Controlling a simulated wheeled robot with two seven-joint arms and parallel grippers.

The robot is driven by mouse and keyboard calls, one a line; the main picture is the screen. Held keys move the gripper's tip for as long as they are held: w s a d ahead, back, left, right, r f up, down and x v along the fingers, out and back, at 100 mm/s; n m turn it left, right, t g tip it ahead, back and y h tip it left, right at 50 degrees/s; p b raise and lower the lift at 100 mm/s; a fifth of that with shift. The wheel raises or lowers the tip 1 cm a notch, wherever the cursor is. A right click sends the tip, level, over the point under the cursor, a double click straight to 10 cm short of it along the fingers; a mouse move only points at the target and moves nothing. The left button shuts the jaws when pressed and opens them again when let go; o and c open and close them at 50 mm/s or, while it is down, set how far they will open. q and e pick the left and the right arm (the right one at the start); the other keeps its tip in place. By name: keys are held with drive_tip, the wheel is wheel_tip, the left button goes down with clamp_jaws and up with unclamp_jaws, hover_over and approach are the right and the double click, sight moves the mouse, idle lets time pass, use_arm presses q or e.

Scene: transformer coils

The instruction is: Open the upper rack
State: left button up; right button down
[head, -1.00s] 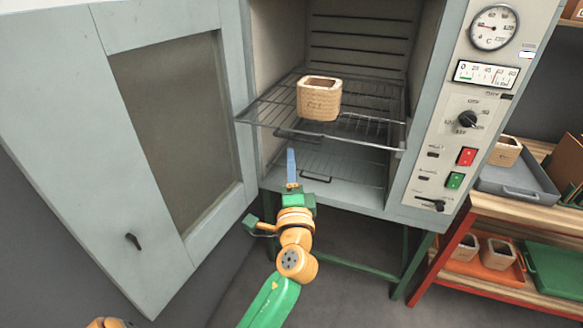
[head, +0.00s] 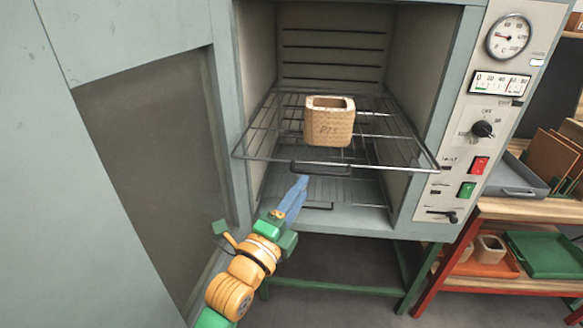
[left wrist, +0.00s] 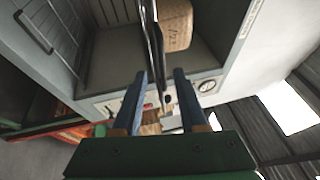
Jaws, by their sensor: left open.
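The upper rack (head: 385,150) is a wire shelf inside the open oven, its front edge at the opening. A dark handle (head: 320,169) hangs at the middle of its front edge. A tan coil (head: 330,122) stands upright on it. My left gripper (head: 303,180), with blue fingers, is just below and left of the handle. In the left wrist view the gripper (left wrist: 160,74) is open, and the dark handle bar (left wrist: 155,45) lines up with the gap between the fingers. Contact cannot be told. The right gripper is out of view.
The open oven door (head: 145,170) fills the left side. A lower rack (head: 345,190) lies beneath the upper one. The control panel (head: 480,130) is on the right. A wooden shelf (head: 530,209) with trays and coils stands beyond it.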

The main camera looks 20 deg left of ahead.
sight(319, 174)
use_arm(q)
drive_tip(key=w+d, duration=0.1)
drive_tip(key=w, duration=0.1)
drive_tip(key=w+r, duration=0.1)
drive_tip(key=w, duration=0.1)
drive_tip(key=w+d+p, duration=0.1)
drive_tip(key=w, duration=0.1)
drive_tip(key=shift+d+r, duration=0.2)
drive_tip(key=shift+d, duration=0.1)
drive_tip(key=shift+w+a, duration=0.2)
drive_tip(key=shift+w, duration=0.2)
clamp_jaws()
drive_tip(key=shift+r, duration=0.1)
idle(0.5)
